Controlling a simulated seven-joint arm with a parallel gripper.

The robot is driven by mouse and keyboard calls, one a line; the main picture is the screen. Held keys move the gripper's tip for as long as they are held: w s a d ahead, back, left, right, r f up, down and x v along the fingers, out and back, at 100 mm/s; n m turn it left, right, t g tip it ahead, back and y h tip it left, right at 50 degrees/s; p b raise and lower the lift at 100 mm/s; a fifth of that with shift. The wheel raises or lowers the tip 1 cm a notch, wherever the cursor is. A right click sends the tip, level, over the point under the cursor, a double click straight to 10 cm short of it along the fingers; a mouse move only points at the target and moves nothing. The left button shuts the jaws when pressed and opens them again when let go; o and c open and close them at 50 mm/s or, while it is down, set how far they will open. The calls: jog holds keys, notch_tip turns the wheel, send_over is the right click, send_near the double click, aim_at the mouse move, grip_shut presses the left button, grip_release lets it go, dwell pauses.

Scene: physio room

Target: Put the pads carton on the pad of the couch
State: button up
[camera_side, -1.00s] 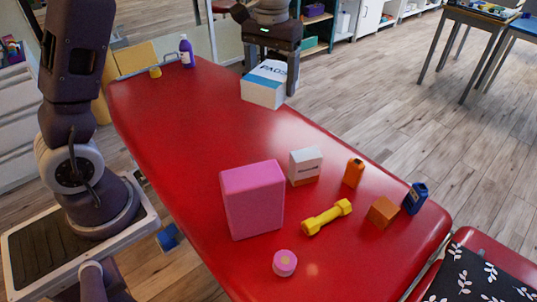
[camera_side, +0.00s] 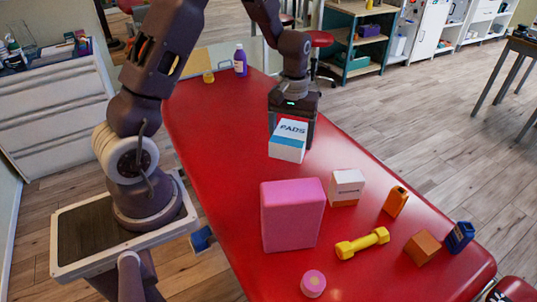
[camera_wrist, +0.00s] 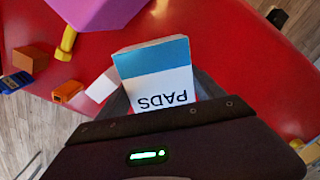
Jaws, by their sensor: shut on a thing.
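The pads carton (camera_side: 287,148) is a white box with a blue band and the word PADS on it. My gripper (camera_side: 292,125) is shut on it from behind, a finger at each side. In the wrist view the carton (camera_wrist: 155,68) sits between the two fingers. The red pad of the couch (camera_side: 215,135) lies under the carton. I cannot tell whether the carton's underside touches the pad or hangs just above it.
A purple bottle (camera_side: 240,60) stands at the far end. The pad's left side is clear.

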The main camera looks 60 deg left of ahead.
jog(key=a+f+n, duration=0.4)
jog(key=a+n, duration=0.6)
jog(key=n, duration=1.4)
send_over(244, 158)
notch_tip(244, 158, down, 6)
jog(key=shift+a, duration=0.1)
notch_tip(244, 158, down, 10)
jog(key=shift+r, duration=0.25)
jog(key=shift+f, duration=0.2)
jog(key=o, duration=1.6)
